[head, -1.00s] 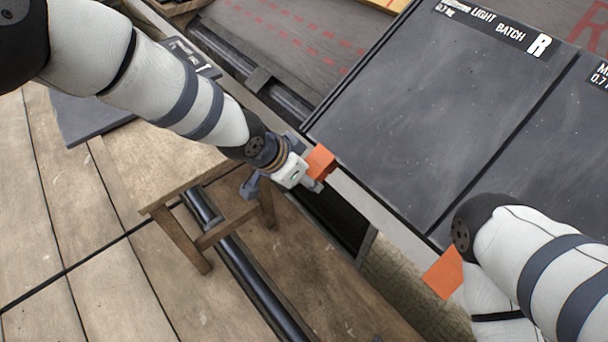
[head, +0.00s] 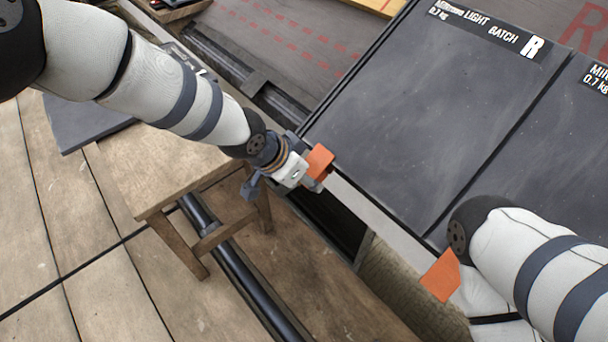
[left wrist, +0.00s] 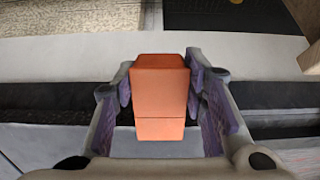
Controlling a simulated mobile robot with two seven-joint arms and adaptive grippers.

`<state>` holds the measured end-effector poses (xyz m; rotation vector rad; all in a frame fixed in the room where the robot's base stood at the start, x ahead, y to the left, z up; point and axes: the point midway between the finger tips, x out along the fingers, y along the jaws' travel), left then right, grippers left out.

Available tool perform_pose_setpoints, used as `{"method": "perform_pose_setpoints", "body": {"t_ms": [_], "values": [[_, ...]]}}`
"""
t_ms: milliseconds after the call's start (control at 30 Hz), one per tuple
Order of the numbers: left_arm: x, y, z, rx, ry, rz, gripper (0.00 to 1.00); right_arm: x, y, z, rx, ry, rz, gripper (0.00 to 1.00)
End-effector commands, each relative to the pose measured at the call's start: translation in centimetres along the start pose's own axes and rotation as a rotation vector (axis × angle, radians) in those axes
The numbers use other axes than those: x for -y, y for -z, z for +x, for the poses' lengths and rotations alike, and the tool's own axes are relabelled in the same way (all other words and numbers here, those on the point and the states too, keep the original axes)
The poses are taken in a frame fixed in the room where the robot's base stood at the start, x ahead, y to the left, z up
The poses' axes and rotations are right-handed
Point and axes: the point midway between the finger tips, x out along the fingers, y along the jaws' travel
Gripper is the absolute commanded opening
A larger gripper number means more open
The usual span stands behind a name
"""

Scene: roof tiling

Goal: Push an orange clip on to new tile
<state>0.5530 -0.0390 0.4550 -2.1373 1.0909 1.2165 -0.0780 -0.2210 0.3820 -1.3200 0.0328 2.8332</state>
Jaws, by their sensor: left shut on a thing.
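The dark grey tile (head: 400,120) with a "LIGHT BATCH R" label lies at upper right in the head view. My left gripper (head: 308,174) is shut on an orange clip (head: 319,160), beside the tile's lower left corner. The clip also shows between the fingers in the left wrist view (left wrist: 160,97). I cannot tell whether the clip touches the tile. A second orange piece (head: 440,276) shows beside my right arm, near the tile's lower edge. My right gripper's fingers are not visible.
A second dark tile (head: 570,150) lies to the right. A wooden stool (head: 165,175) with a grey slab (head: 75,122) on it stands below my left arm. A dark pipe (head: 240,265) runs along the plank floor. A dark gap opens below the tile edge.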

Motion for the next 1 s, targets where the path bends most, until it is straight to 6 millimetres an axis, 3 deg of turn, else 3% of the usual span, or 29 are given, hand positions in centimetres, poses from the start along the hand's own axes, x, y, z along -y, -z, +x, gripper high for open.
{"method": "perform_pose_setpoints", "body": {"t_ms": [1000], "values": [[0.14,1.01,-0.08,-0.009,0.004,0.0,0.0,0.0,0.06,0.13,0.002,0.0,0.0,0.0]]}}
